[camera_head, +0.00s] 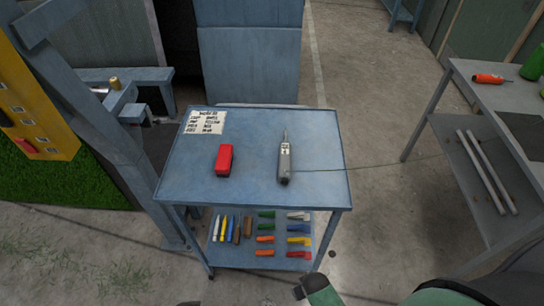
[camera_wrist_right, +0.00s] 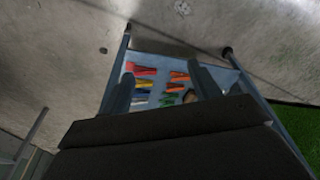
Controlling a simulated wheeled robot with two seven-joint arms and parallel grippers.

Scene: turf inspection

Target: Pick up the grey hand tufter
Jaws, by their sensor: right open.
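The grey hand tufter (camera_head: 285,162) lies on the blue cart's top (camera_head: 255,190), right of centre, its thin needle end pointing away from me. A thin greenish yarn runs from its near end to the right. My right gripper (camera_wrist_right: 160,72) is open and empty in the right wrist view. The cart's lower shelf with coloured tools shows beyond its fingers. The tufter does not show in that view. My left gripper cannot be made out in the head view.
A red block-like object (camera_head: 225,160) and a written card (camera_head: 205,122) lie on the cart top. The lower shelf (camera_head: 250,252) holds several coloured tools. A grey bench (camera_head: 470,80) stands right, a yellow panel (camera_head: 35,100) left. The cart top around the tufter is clear.

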